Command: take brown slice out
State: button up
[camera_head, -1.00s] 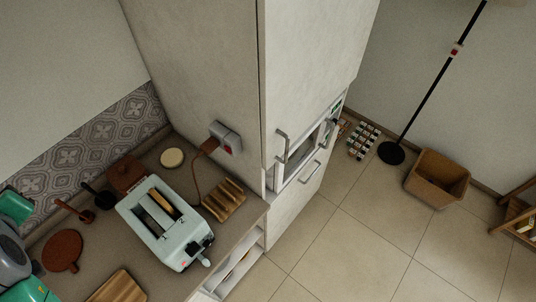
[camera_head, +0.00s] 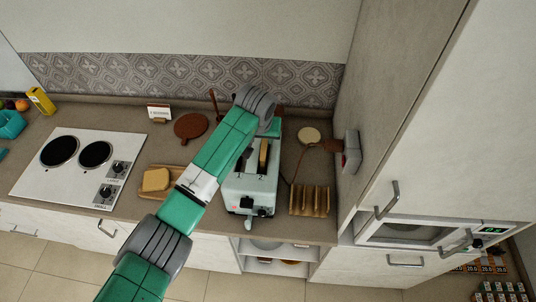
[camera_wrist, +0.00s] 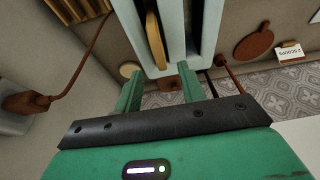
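The pale toaster (camera_head: 251,190) stands on the counter, with two long slots on top. A golden-brown slice (camera_head: 263,155) stands upright in its right slot, showing above the opening. In the wrist view the slice (camera_wrist: 154,40) is in the left slot of the toaster (camera_wrist: 175,28), and the other slot looks dark. My gripper (camera_wrist: 160,70) is open and empty at the toaster's end, its two green fingers apart and pointing towards the slice. The slice lies between the fingers' lines but is not held. In the head view my arm hides part of the toaster and most of the gripper.
A wooden rack (camera_head: 309,201) stands right of the toaster. A thick bread slice (camera_head: 156,180) lies on a wooden board to the left, beside the white hob (camera_head: 80,165). A tall cabinet (camera_head: 385,95) and a socket with a cord (camera_head: 352,152) bound the right side.

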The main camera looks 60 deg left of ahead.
aim_at(264, 146)
jog(key=b+x, duration=0.5)
jog(key=shift+w+d+f, duration=0.1)
jog(key=shift+d+f, duration=0.05)
jog(key=shift+b+x, duration=0.45)
jog(key=shift+x, duration=0.3)
jog(key=shift+w, duration=0.1)
jog(key=shift+c, duration=0.6)
jog(key=c, duration=0.6)
notch_tip(264, 146, up, 9)
jog(key=p, duration=0.9)
